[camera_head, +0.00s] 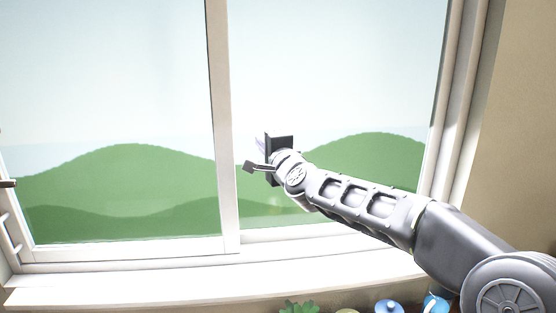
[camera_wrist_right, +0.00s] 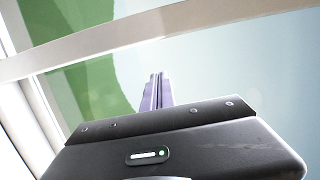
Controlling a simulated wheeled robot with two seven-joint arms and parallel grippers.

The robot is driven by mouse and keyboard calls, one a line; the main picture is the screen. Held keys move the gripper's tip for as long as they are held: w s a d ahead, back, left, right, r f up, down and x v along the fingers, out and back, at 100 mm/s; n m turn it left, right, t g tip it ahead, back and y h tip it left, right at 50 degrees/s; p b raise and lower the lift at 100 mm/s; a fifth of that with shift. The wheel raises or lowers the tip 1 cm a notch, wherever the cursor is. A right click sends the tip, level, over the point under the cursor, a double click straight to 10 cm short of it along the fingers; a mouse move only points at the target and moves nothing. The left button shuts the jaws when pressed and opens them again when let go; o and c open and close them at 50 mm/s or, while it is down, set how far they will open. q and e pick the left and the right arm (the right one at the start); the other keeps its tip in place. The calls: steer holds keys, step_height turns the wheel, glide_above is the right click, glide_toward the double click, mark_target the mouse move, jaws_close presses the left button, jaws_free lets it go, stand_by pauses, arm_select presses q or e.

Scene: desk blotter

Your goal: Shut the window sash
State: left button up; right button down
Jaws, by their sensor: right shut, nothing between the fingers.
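The window has a white sash (camera_head: 222,120) whose upright stile stands near the middle of the head view, with a glass pane to its left. The white bar (camera_wrist_right: 130,33) crossing the right wrist view appears to be this stile. My right gripper (camera_head: 260,146) is just right of the stile, in front of the right-hand part of the window. In the right wrist view its narrow fingers (camera_wrist_right: 157,92) are together and empty, with a visible gap to the bar. Whether they touch any glass is unclear. My left gripper is out of view.
A white sill (camera_head: 180,288) runs below the window. A plant (camera_head: 298,308) and a blue-lidded item (camera_head: 388,306) show at the bottom edge under my right arm. The right jamb (camera_head: 455,110) meets a beige wall (camera_head: 520,130). Space before the left pane is clear.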

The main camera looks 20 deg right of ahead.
steer(key=s+b, duration=0.1)
steer(key=s, duration=0.4)
steer(key=shift+s+d, duration=0.1)
steer(key=shift+s, duration=0.15)
